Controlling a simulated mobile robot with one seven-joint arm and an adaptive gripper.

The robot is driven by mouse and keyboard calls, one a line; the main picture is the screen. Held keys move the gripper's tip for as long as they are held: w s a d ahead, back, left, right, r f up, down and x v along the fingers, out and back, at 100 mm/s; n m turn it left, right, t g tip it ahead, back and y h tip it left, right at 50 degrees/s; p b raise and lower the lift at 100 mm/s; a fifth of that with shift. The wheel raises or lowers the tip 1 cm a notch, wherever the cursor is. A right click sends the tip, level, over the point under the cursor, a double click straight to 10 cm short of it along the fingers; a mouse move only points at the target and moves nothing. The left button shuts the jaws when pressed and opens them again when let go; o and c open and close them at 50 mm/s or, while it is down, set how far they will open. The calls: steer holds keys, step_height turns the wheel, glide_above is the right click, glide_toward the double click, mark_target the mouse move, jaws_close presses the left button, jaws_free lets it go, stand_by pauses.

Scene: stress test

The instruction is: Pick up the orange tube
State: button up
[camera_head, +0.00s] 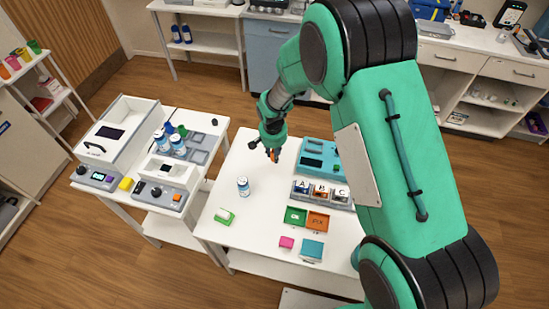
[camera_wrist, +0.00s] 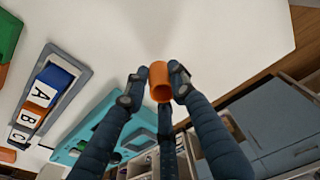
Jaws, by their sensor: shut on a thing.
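The orange tube (camera_wrist: 160,82) is between the fingers of my gripper (camera_wrist: 154,86) in the wrist view, with its open round end towards the camera. The fingers touch it from both sides and are shut on it. In the head view my gripper (camera_head: 272,152) is over the far part of the white table, and a small bit of the orange tube (camera_head: 273,156) shows at the fingertips. Whether the tube touches the table or is just above it, I cannot tell.
A teal device (camera_head: 318,156) stands right of my gripper, with a rack of blocks A, B and C (camera_head: 320,192) in front. A white-and-blue bottle (camera_head: 243,187) stands nearer. Green and orange trays (camera_head: 317,221) lie near the front. The table's (camera_head: 232,165) left middle is clear.

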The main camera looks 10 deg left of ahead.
step_height(320, 180, up, 6)
steer(key=shift+r+p, duration=0.1)
steer(key=shift+p, duration=0.25)
